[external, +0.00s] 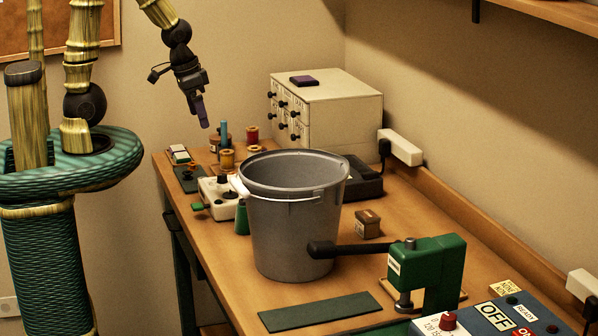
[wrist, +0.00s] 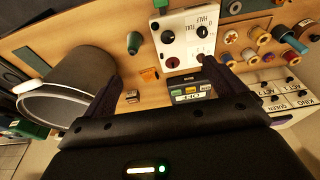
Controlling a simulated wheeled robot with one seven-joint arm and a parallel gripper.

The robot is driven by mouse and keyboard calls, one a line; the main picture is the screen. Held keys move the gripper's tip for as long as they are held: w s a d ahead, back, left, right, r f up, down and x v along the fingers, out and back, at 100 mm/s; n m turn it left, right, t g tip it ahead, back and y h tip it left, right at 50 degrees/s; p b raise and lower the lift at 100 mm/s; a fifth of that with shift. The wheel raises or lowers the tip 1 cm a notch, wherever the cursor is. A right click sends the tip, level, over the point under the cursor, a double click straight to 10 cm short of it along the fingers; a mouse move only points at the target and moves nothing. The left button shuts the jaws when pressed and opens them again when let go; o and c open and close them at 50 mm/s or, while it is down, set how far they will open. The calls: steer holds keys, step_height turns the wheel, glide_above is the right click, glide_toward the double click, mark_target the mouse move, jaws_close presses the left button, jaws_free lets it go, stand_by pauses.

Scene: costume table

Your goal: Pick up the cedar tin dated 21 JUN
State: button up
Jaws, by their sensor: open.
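A small brown tin (external: 367,224) with a pale label stands on the table just right of the bucket in the external view. Its label is too small to read, so I cannot confirm the date 21 JUN. My gripper (external: 204,118) is open and empty, pointing down, high above the table's far left part. Its dark fingers also show in the wrist view (wrist: 160,88).
A grey bucket (external: 295,235) with a white handle stands mid-table, left of the tin. A green press (external: 432,268) with a dark lever is in front. A drawer cabinet (external: 345,115), thread spools (external: 227,158) and a white control box (external: 214,190) are behind.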

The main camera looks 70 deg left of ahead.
steer(key=c, duration=0.5)
steer(key=shift+w, duration=0.15)
steer(key=m+g+h+b, duration=0.35)
steer(key=m+b, duration=0.95)
steer(key=m, duration=0.5)
glide_above(366, 213)
steer(key=a, duration=0.6)
step_height(366, 213, down, 11)
steer(key=shift+d+r+t+h, duration=0.2)
steer(key=shift+r+t+h, duration=0.05)
steer(key=shift+t+h, duration=0.25)
steer(key=p+x, duration=0.2)
steer(key=x, duration=1)
steer(key=shift+f, duration=0.1)
